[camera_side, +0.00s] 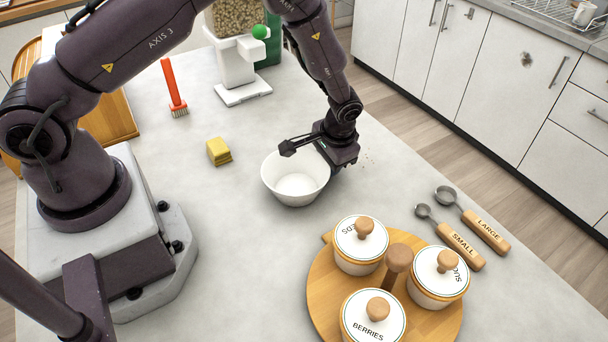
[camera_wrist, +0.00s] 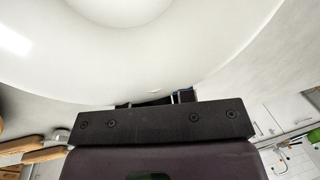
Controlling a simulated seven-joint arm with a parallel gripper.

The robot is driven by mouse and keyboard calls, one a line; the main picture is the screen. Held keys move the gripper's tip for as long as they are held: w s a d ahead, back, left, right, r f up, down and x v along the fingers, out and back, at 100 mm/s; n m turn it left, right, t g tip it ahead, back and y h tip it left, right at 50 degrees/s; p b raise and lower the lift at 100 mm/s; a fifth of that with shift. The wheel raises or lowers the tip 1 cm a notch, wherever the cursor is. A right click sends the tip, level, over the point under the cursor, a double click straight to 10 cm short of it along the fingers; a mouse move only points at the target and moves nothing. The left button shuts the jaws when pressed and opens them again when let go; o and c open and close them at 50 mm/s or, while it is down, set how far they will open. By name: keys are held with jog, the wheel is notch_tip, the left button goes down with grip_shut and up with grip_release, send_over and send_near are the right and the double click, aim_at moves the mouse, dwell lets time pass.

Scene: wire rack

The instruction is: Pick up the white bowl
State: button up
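The white bowl (camera_side: 294,182) stands upright and looks empty on the grey counter, in the middle of the side view. My gripper (camera_side: 326,162) is at the bowl's far right rim, with its dark body just beyond and above the edge. In the wrist view the bowl (camera_wrist: 150,60) fills the upper part, very close in front of the dark gripper body. The bowl hides the fingertips, so I cannot tell whether they are apart or closed on the rim. The bowl appears to rest on the counter.
A round wooden tray (camera_side: 321,290) with several lidded jars stands in front right. The small scoop (camera_side: 449,239) and large scoop (camera_side: 474,219) lie right of it.

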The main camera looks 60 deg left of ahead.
grip_shut()
jog(key=shift+r, duration=0.1)
